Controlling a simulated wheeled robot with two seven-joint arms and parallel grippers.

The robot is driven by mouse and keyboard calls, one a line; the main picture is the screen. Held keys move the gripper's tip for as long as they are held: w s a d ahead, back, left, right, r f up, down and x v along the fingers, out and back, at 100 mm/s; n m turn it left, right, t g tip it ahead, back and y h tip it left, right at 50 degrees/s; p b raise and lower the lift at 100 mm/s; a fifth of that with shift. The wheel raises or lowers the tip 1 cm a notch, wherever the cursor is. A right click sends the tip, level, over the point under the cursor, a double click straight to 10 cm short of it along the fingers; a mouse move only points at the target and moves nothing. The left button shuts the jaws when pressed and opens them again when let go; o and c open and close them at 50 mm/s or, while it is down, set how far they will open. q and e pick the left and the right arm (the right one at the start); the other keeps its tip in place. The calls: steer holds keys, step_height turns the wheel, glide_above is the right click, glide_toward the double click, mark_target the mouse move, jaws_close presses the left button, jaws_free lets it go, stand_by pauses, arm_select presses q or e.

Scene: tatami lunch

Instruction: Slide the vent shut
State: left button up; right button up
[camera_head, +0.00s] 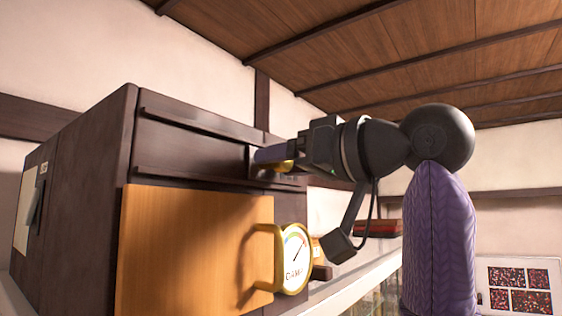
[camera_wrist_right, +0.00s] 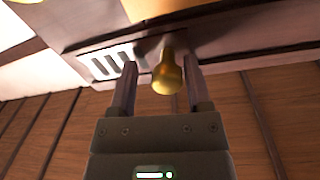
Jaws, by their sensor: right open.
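The vent is a recessed strip between two dark rails on the upper front of a dark brown cabinet (camera_head: 85,190). Its sliding panel (camera_head: 190,150) shows in the head view. In the right wrist view, slots in a pale plate (camera_wrist_right: 112,62) are uncovered left of a brass knob (camera_wrist_right: 168,78). My right gripper (camera_head: 268,156) reaches the right end of the strip from the right. Its purple fingers (camera_wrist_right: 159,64) are open, one on each side of the knob, with a gap visible at least on the left. My left gripper is out of view.
Below the vent is an orange wooden door (camera_head: 190,245) with a brass handle (camera_head: 265,255) sticking out. A round dial gauge (camera_head: 296,258) sits beside it. A red box (camera_head: 378,228) lies behind my right wrist. Open air lies in front of the cabinet.

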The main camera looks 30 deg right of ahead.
steer(key=shift+o, duration=0.2)
steer(key=shift+d, duration=0.1)
steer(key=shift+a, duration=0.25)
steer(key=shift+s+f, duration=0.1)
steer(key=shift+s, duration=0.1)
steer(key=b+v, duration=0.3)
steer(key=v, duration=0.6)
steer(key=shift+s+d, duration=0.2)
steer(key=shift+d, duration=0.05)
